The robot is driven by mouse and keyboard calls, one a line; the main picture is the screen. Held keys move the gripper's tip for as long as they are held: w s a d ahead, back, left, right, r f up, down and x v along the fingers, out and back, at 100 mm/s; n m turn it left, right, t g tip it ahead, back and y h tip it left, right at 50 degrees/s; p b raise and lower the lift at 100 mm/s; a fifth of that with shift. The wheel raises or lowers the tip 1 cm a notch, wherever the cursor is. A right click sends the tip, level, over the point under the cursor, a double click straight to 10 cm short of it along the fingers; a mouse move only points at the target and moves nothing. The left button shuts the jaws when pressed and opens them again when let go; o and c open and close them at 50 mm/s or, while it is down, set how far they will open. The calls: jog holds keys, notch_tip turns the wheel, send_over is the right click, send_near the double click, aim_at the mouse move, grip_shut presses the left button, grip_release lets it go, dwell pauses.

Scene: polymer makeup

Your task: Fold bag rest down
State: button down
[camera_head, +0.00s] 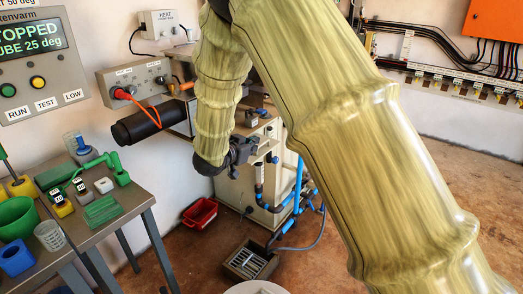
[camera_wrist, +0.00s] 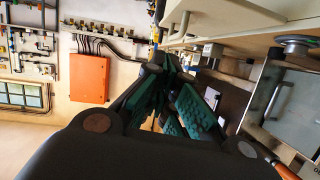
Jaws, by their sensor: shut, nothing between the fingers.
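I cannot pick out the bag rest for certain in either view. A pale bench machine (camera_head: 258,180) stands behind my arm in the head view, partly hidden by it. My gripper (camera_head: 243,149) is at the machine's upper left side, small and dark in that view. In the wrist view my gripper (camera_wrist: 165,82) shows its green-padded fingers drawn together, with nothing seen held between them. A pale flat panel (camera_wrist: 232,18) lies beyond the fingers at the upper right of the wrist view. Whether the fingers touch anything there cannot be told.
A black cylinder (camera_head: 135,126) sticks out left of the machine, under a grey control box (camera_head: 134,84). A red bin (camera_head: 200,212) and a grey crate (camera_head: 250,262) stand on the floor. A cluttered table (camera_head: 122,212) is at left. Blue pipes (camera_head: 298,182) run beside the machine.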

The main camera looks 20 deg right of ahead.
notch_tip(320, 180, up, 4)
jog(key=a+m+b, duration=0.1)
jog(key=m, duration=0.1)
send_over(262, 153)
jog(key=shift+h, duration=0.4)
notch_tip(262, 153, down, 4)
jog(key=shift+s+d+f, duration=0.1)
jog(key=shift+s+d, duration=0.05)
jog(key=shift+f, duration=1.05)
jog(key=shift+a, duration=0.2)
